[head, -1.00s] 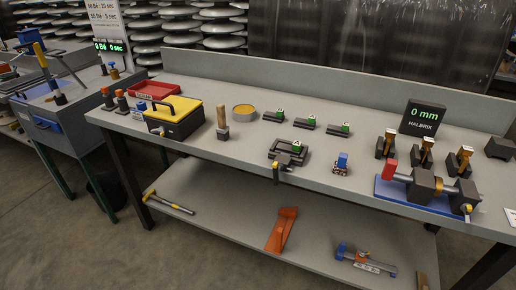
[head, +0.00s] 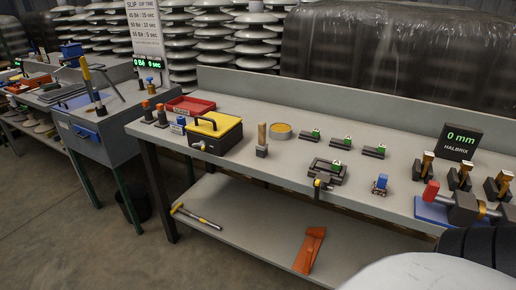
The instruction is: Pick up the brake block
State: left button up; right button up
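I cannot tell for sure which thing is the brake block. Neither of my grippers shows in the head view.
A yellow-lidded box (head: 216,124), a red tray (head: 190,106) and a display reading 0 mm (head: 459,141) stand on the bench. A red-ended device on a blue base (head: 430,212) is at the right. The lower shelf holds a hammer (head: 196,216) and an orange piece (head: 310,250).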

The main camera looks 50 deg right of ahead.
aim_at(334, 169)
jog(key=u, duration=0.1)
jog(key=i, duration=1.85)
jog(key=z, duration=2.75)
